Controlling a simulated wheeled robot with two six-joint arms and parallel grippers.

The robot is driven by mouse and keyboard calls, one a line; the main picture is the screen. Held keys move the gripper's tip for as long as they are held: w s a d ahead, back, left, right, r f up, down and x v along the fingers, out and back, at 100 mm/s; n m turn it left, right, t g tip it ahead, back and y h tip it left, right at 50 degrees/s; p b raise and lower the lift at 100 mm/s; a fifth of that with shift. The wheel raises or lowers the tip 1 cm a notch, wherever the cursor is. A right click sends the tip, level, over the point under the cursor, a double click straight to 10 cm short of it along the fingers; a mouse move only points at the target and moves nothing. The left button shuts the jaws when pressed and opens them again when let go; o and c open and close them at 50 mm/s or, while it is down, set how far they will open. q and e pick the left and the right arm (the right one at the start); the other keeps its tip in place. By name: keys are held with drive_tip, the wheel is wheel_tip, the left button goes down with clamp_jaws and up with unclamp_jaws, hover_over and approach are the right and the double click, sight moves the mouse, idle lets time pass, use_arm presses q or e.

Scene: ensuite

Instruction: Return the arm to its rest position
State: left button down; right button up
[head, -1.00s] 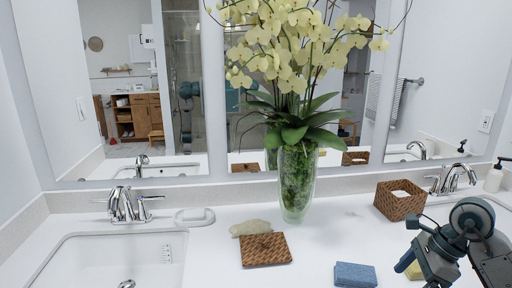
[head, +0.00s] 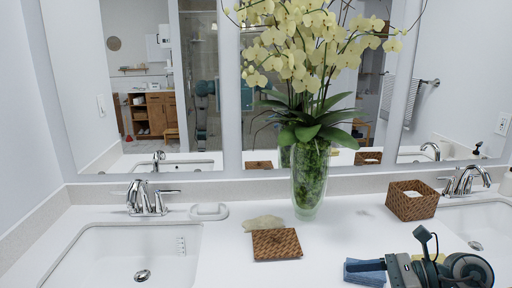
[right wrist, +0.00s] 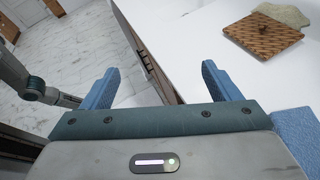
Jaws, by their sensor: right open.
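My right gripper (head: 358,266) is at the lower right of the head view, low over the front of the counter, pointing left. It overlaps a blue block (head: 366,279) there; I cannot tell whether they touch. In the right wrist view both blue fingers of the right gripper (right wrist: 160,82) stand wide apart with nothing between them. The blue block also shows at that view's right edge (right wrist: 295,138). A dark arm link of mine shows at the left of the wrist view, but no left gripper can be made out.
A brown woven square (head: 276,244) lies on the white counter by a pale lump (head: 262,223). A glass vase with orchids (head: 310,180) and a wicker box (head: 412,203) stand behind. A yellow item is partly hidden behind my right arm. A sink (head: 115,250) is at left.

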wheel_tip(320, 180, up, 7)
drive_tip(key=m+t+y, duration=0.3)
drive_tip(key=m+t, duration=1.1)
drive_tip(key=m, duration=0.2)
drive_tip(key=d+f+m+h, duration=0.65)
drive_tip(key=m+h, duration=0.35)
drive_tip(key=m, duration=0.2)
drive_tip(key=d+f+m+h, duration=0.5)
drive_tip(key=f+m+h, duration=0.2)
drive_tip(key=m+h, duration=0.45)
drive_tip(key=s+f+m+g+y, duration=0.1)
drive_tip(key=s+f+m+g, duration=0.55)
drive_tip(key=s+f, duration=0.4)
drive_tip(key=s+a+f+m+g+y, duration=0.1)
drive_tip(key=s+a+f+g+y, duration=0.1)
drive_tip(key=s+a+f+g, duration=0.25)
drive_tip(key=s+a+f+m+g+y, duration=0.1)
drive_tip(key=s+f+g, duration=0.2)
drive_tip(key=s+f, duration=0.4)
wheel_tip(320, 180, down, 28)
drive_tip(key=d+g, duration=0.2)
drive_tip(key=d, duration=0.1)
drive_tip(key=s+d+f, duration=0.1)
drive_tip(key=s+f, duration=1.7)
drive_tip(key=f, duration=0.1)
drive_tip(key=shift+f+g, duration=0.2)
drive_tip(key=shift+g, duration=0.2)
